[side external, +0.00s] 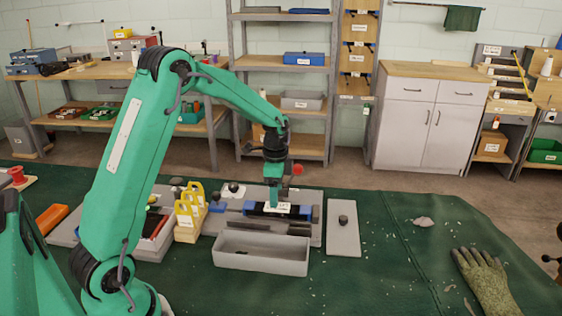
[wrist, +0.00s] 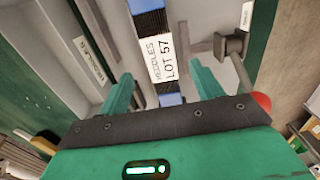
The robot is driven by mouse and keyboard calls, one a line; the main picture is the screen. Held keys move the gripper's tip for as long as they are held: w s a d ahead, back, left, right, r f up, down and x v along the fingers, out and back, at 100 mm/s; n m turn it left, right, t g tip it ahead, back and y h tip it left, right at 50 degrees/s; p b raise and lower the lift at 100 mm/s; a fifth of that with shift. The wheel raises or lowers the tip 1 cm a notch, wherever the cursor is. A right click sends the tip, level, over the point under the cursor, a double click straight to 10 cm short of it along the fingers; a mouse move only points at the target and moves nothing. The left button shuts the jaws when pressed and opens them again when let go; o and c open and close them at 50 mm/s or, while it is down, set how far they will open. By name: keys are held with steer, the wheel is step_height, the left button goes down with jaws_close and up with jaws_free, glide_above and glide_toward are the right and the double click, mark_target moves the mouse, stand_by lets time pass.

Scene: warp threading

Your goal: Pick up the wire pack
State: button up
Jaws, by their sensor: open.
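The wire pack (side external: 291,210) is a black bundle with blue ends and a white label, lying on a grey fixture base behind a grey tray. In the wrist view the pack (wrist: 162,58) runs up the picture, and its label reads "HEDDLES LOT 57". My gripper (side external: 272,201) is open and points down at the middle of the pack. In the wrist view its two green fingers (wrist: 163,88) stand one on each side of the pack, with gaps visible. I cannot tell how far down the fingertips reach beside it.
A grey plate (side external: 343,235) with a dark knob lies to the right. Yellow holders (side external: 188,222) stand on the left. A glove (side external: 486,280) lies at the right; green mat between is mostly clear.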

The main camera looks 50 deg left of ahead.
mark_target(277, 211)
steer(key=shift+a+f, duration=0.1)
steer(key=shift+f, duration=2.4)
steer(key=shift+r, duration=0.1)
steer(key=c, duration=1.4)
